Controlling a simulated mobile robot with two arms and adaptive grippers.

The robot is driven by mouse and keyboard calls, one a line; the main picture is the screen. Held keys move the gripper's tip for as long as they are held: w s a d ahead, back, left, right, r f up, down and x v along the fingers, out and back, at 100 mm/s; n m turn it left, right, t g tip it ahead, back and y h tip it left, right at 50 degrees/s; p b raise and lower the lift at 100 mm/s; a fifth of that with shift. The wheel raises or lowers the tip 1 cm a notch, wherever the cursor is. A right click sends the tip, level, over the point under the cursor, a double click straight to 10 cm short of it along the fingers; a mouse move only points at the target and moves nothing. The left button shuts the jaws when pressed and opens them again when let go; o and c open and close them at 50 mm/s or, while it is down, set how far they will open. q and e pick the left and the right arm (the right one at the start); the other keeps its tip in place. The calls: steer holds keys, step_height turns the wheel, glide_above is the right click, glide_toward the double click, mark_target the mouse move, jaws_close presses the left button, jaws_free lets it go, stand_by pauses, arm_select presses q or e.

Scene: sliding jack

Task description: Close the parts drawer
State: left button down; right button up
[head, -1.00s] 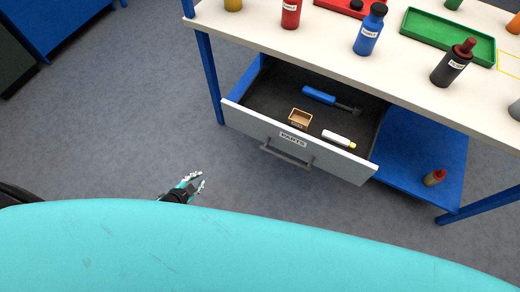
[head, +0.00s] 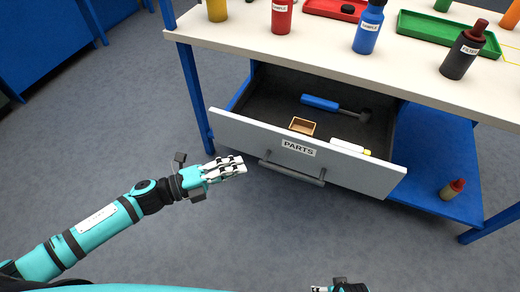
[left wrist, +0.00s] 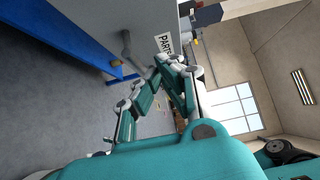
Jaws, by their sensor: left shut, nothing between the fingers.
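The parts drawer (head: 236,128) is pulled out under the white-topped workbench, its light front labelled PARTS. Its grey bar handle (head: 292,174) runs along the front. Inside lie a blue-handled tool (head: 322,103), a small tan box (head: 302,126) and a white item with a yellow end (head: 345,145). My left gripper (head: 242,164) is shut and empty, just left of the handle and in front of the drawer front, apparently not touching. In the left wrist view its fingers (left wrist: 165,72) point towards the drawer front (left wrist: 118,18). My right gripper (head: 338,287) barely shows at the bottom edge.
Bottles and red and green trays stand on the bench top (head: 300,50). A small bottle (head: 452,189) stands on the blue lower shelf (head: 430,165). A blue bench leg (head: 192,95) stands left of the drawer. The floor in front is clear.

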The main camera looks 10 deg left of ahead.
mark_target(278, 144)
arm_select(q)
steer(key=w+d, duration=0.5)
steer(key=shift+w+d, duration=0.1)
steer(key=shift+d, duration=0.1)
steer(key=shift+w+d, duration=0.1)
steer(key=shift+w, duration=0.45)
arm_select(e)
steer(key=shift+w+r, duration=0.1)
steer(key=shift+w, duration=0.1)
steer(key=shift+s, duration=0.1)
arm_select(q)
steer(key=shift+w, duration=0.15)
